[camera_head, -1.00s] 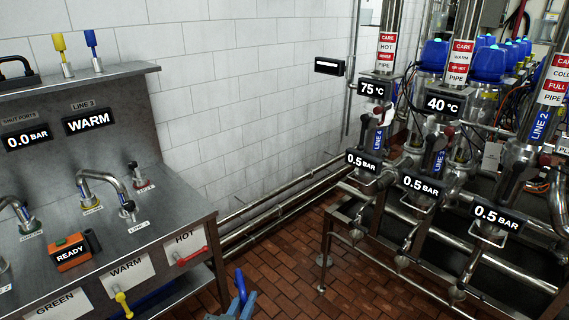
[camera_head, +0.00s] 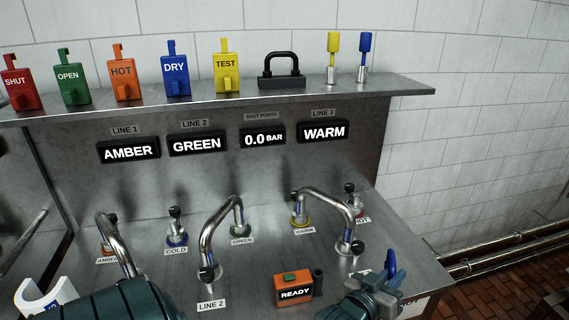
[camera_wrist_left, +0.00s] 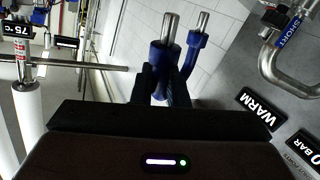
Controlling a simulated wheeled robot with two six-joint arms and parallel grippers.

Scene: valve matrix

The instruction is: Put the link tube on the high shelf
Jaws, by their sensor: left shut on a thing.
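My left gripper (camera_head: 376,283) is over the front right of the steel bench, shut on a blue piece (camera_head: 390,263). In the left wrist view this blue piece (camera_wrist_left: 163,58) sits between the fingers and shows two bare steel ends. It may be the link tube; its lower part is hidden by the gripper. Bent steel tubes also stand on the bench: one at LINE 2 (camera_head: 212,228) and one between WARM and the front port (camera_head: 325,203). The raised shelf (camera_head: 225,103) runs along the back of the bench. My right gripper is not in view.
The shelf carries several coloured tags (camera_head: 175,76), a black handled block (camera_head: 282,78), a yellow-topped peg (camera_head: 333,55) and a blue-topped peg (camera_head: 365,55). Its right end is bare. An orange READY box (camera_head: 294,290) sits on the bench left of my gripper.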

